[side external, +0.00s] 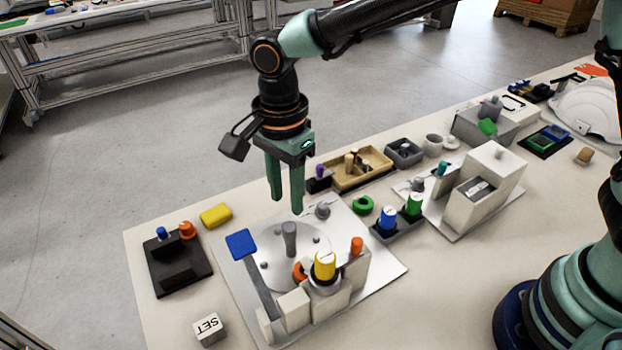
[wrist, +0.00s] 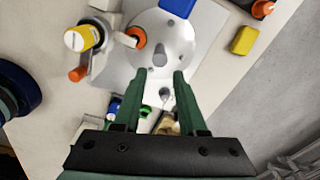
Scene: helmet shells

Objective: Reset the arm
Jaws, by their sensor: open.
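My gripper (side external: 286,205) has green fingers and hangs pointing down over the far edge of a metal fixture plate (side external: 385,272). Its fingers are apart with nothing between them. In the wrist view my gripper (wrist: 163,76) also shows open, with the plate's round disc (wrist: 185,35) beyond the fingertips. A grey post (side external: 289,240) stands on the disc, close to the fingertips in the side view. My arm reaches in from the upper right.
The fixture carries a blue paddle (side external: 241,243), a yellow-capped cylinder (side external: 325,264) and an orange peg (side external: 356,246). A yellow block (side external: 216,215) and a black base (side external: 180,266) lie left. Bins and a white housing (side external: 492,170) stand right. The front table strip is mostly clear.

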